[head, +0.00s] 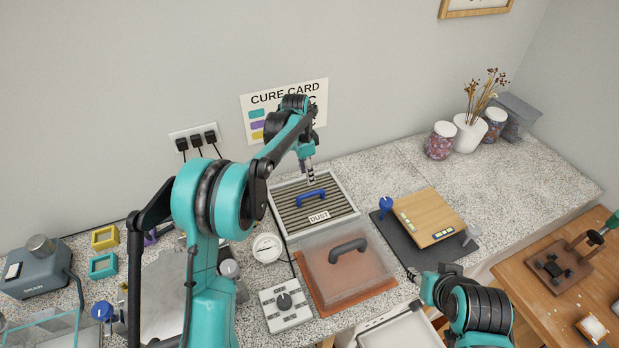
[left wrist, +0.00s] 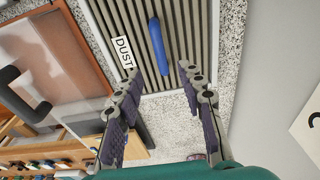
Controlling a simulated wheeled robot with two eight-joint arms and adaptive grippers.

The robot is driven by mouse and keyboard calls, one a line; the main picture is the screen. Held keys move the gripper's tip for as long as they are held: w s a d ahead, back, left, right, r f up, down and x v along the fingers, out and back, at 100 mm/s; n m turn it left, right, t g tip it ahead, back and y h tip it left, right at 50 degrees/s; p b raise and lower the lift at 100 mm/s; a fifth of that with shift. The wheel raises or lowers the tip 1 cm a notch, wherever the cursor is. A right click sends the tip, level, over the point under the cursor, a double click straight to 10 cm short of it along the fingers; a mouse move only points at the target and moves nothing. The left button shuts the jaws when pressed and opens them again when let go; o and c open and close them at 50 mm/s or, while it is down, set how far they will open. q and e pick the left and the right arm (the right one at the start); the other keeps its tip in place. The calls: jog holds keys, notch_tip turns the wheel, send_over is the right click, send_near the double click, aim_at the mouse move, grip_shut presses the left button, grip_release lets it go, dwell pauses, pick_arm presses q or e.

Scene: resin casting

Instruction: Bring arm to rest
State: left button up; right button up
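My left arm (head: 208,200) reaches up and over the counter in the head view. Its gripper (head: 311,174) points down just above the blue handle (head: 311,197) on the slatted DUST panel (head: 342,216). In the left wrist view the left gripper (left wrist: 160,78) has its fingers spread with nothing between the tips. The blue handle (left wrist: 158,46) lies ahead of them, apart from the fingers as far as I can tell. My right arm (head: 480,312) is low at the front right, with its gripper (head: 432,283) small and dark near the counter edge; its fingers are unclear.
A clear cover with a dark handle (head: 348,250) sits on an orange mat in front of the panel. A control box (head: 285,305) and a gauge (head: 267,247) stand left of it. A wooden board (head: 432,212) lies right.

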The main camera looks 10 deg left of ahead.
pick_arm(q)
jog(key=shift+s+r, duration=0.1)
jog(key=shift+r, duration=0.25)
